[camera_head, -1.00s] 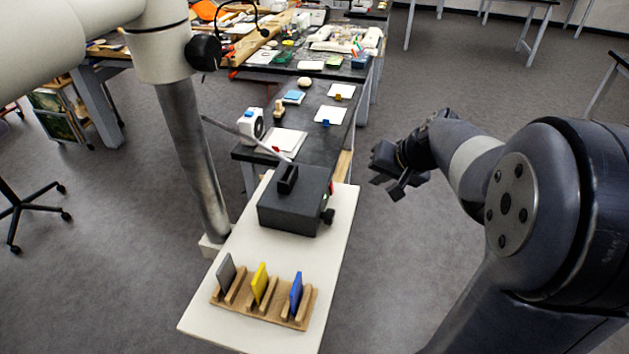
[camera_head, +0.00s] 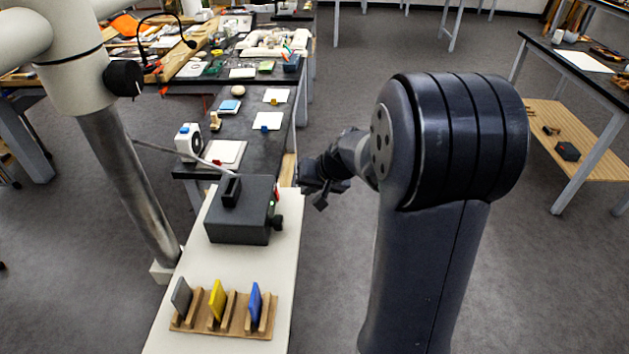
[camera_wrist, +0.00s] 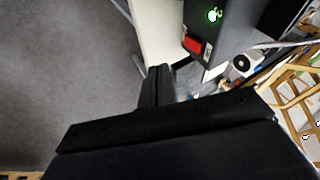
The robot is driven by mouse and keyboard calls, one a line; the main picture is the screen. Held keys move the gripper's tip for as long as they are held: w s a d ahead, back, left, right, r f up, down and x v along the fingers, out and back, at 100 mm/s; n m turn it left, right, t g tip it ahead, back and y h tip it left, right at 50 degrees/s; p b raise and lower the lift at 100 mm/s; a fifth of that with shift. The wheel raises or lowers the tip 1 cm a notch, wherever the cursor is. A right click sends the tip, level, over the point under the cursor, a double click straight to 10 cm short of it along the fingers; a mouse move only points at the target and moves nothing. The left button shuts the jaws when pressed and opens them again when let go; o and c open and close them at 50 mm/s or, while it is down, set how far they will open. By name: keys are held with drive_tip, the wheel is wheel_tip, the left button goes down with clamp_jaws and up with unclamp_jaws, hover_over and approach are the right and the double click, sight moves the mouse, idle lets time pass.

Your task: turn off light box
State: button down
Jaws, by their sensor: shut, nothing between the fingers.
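The light box (camera_head: 240,225) is a dark grey box with a black handle-like part on top, standing on a white board. On its right side are a red switch (camera_head: 276,194) and a black knob (camera_head: 278,222).
A wooden rack (camera_head: 222,326) with grey, yellow and blue plates stands in front of the box. A black workbench (camera_head: 262,150) with small items lies behind. Open floor lies to the right of the white board (camera_head: 280,275).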

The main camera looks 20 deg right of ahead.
sight(277, 195)
drive_tip(key=shift+w+a+f+p, duration=0.3)
drive_tip(key=shift+w+a+f, duration=0.3)
drive_tip(key=shift+a, duration=0.15)
drive_tip(key=shift+w+a+f+p, duration=0.35)
drive_tip(key=shift+w+a+f, duration=0.15)
drive_tip(key=shift+a, duration=0.3)
drive_tip(key=shift+w+a+f+p, duration=0.3)
drive_tip(key=shift+w+a+f, duration=0.2)
drive_tip(key=shift+a+f, duration=0.2)
drive_tip(key=b, duration=0.3)
drive_tip(key=shift+w+a+f+y+b, duration=0.1)
drive_tip(key=shift+a+f+y+b, duration=0.05)
drive_tip(key=shift+f+y+b, duration=0.2)
drive_tip(key=shift+r+p, duration=0.3)
drive_tip(key=shift+p, duration=0.1)
drive_tip(key=shift+r, duration=0.1)
drive_tip(key=shift+r+p, duration=0.45)
drive_tip(key=shift+r, duration=0.3)
